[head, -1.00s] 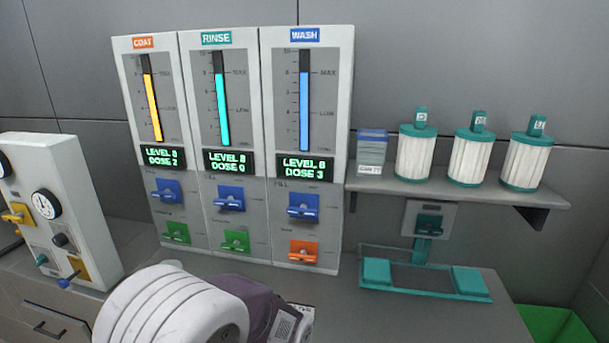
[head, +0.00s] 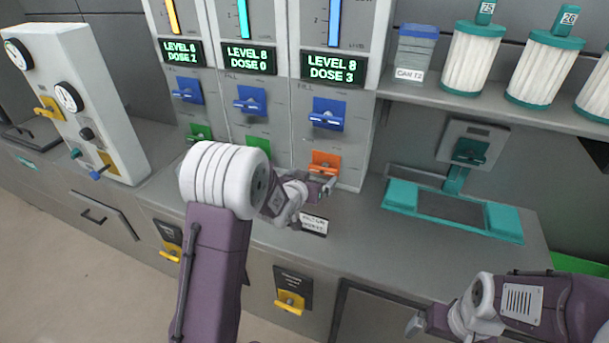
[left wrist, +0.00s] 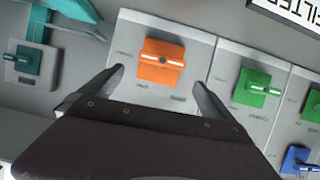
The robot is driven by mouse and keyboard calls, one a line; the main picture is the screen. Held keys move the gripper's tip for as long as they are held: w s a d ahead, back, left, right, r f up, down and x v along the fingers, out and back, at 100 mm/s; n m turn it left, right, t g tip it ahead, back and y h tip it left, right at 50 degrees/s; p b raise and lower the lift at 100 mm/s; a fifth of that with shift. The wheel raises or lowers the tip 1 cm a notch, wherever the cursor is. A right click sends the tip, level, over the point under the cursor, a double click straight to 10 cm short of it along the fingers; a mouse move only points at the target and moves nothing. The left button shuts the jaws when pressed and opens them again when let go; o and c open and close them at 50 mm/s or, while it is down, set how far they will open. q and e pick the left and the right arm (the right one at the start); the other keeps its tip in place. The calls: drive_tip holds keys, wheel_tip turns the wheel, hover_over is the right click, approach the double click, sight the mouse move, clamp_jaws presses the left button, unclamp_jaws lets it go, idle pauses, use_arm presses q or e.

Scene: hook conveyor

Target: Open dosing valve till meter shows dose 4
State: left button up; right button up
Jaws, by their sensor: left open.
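The orange valve (head: 324,165) sits low on the right-hand panel, under a blue valve (head: 327,114). That panel's meter (head: 332,68) reads LEVEL 8, DOSE 3. My left gripper (head: 328,187) is open just below and in front of the orange valve. In the left wrist view the orange valve (left wrist: 161,63) and its pale lever lie ahead, between the two spread fingertips (left wrist: 158,80), with nothing held. The lever lies crosswise there. My right gripper (head: 415,325) shows small at the bottom right; its jaws are unclear.
Two neighbouring panels have meters reading DOSE 2 (head: 182,53) and DOSE 0 (head: 249,59), with green valves (head: 258,147) below. A teal tray stand (head: 450,211) stands to the right. Canisters (head: 473,58) fill the shelf. A gauge box (head: 85,100) stands left.

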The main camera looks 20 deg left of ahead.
sight(322, 171)
use_arm(q)
drive_tip(key=x, duration=0.6)
drive_tip(key=shift+w+a+f, duration=0.15)
drive_tip(key=shift+w+f, duration=0.05)
drive_tip(key=shift+f, duration=0.3)
drive_tip(key=shift+x, duration=0.75)
use_arm(e)
drive_tip(key=shift+s+r, duration=0.25)
drive_tip(key=shift+s, duration=0.2)
